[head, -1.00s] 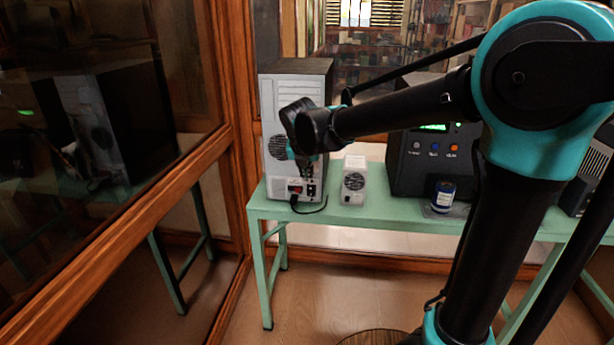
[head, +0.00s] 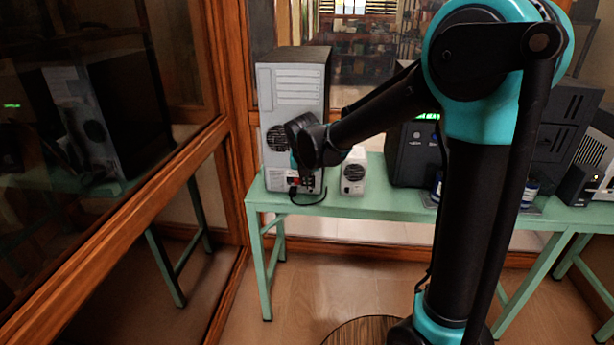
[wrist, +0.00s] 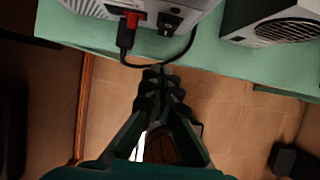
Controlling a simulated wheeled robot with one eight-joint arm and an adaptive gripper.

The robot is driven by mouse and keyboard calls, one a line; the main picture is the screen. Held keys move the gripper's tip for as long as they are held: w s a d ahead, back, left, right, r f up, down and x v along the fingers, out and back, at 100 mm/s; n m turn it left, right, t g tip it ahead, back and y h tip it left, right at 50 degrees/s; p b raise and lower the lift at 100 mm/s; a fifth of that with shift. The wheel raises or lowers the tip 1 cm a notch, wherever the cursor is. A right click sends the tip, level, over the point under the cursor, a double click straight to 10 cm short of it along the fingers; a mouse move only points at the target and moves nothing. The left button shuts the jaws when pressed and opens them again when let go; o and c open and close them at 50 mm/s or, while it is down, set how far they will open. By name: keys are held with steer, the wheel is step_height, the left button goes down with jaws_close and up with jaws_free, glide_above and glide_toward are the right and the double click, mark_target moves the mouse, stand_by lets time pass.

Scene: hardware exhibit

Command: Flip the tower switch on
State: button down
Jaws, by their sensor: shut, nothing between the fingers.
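The grey computer tower (head: 290,90) stands on the green table with its back panel facing me. In the wrist view, the lower edge of the tower (wrist: 95,8) shows at the top. A small black part with light marks (wrist: 170,22), which looks like the rocker switch, sits right of a red part (wrist: 133,18) with a black plug. My gripper (wrist: 160,70) is shut and empty, its fingertips below the switch in the picture and seemingly apart from it. In the head view my gripper (head: 304,178) is in front of the tower's lower right, partly hiding the switch area.
A small white box with a fan grille (head: 353,172) stands close right of the tower on the green table (head: 330,205). A black cable (wrist: 185,50) loops below the switch. A dark unit (head: 412,150) stands farther right. A wood-framed glass wall (head: 232,120) is at left.

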steer(key=w+f, duration=0.3)
steer(key=shift+w+f, duration=0.2)
steer(key=shift+w, duration=0.1)
steer(key=shift+w+d+f, duration=0.1)
steer(key=shift+w+f, duration=0.1)
steer(key=shift+w, duration=0.4)
steer(key=shift+w+f+t, duration=0.2)
steer(key=shift+t, duration=0.2)
steer(key=shift+r, duration=0.15)
steer(key=shift+r, duration=0.7)
